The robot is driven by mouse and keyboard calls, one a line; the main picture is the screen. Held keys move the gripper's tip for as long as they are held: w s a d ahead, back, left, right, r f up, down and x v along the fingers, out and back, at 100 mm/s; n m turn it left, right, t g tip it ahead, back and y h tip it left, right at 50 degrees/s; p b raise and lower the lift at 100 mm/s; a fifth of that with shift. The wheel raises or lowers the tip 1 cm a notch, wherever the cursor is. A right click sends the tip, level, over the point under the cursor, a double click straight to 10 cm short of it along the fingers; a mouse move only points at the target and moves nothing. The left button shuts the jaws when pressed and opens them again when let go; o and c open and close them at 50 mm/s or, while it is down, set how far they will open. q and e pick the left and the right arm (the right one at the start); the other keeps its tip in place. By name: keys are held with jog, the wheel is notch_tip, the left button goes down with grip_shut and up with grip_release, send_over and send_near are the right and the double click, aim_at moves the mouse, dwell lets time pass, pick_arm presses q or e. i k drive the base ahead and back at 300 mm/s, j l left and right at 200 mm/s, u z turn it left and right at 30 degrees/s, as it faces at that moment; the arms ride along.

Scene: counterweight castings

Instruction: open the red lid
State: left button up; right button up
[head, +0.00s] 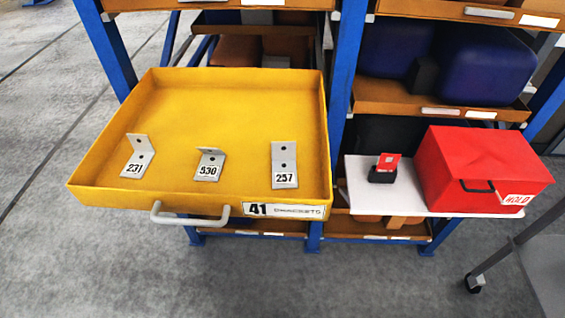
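A red box (455,190) stands on a white shelf board at the right in the head view. Its red lid (487,155) lies shut on top. A black handle (477,186) is on the front of the box, and a white label reading "HOLD" (517,199) is at its lower right front corner. The inside of the box is hidden. Neither of my grippers shows in the head view.
A yellow drawer (200,85) is pulled out at the left, with brackets 231 (138,155), 530 (210,163) and 257 (285,163) inside. A red card in a black holder (383,174) stands on the white board (363,195). Blue rack posts (347,75) stand behind.

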aim_at(489, 155)
jog(key=z, duration=1.5)
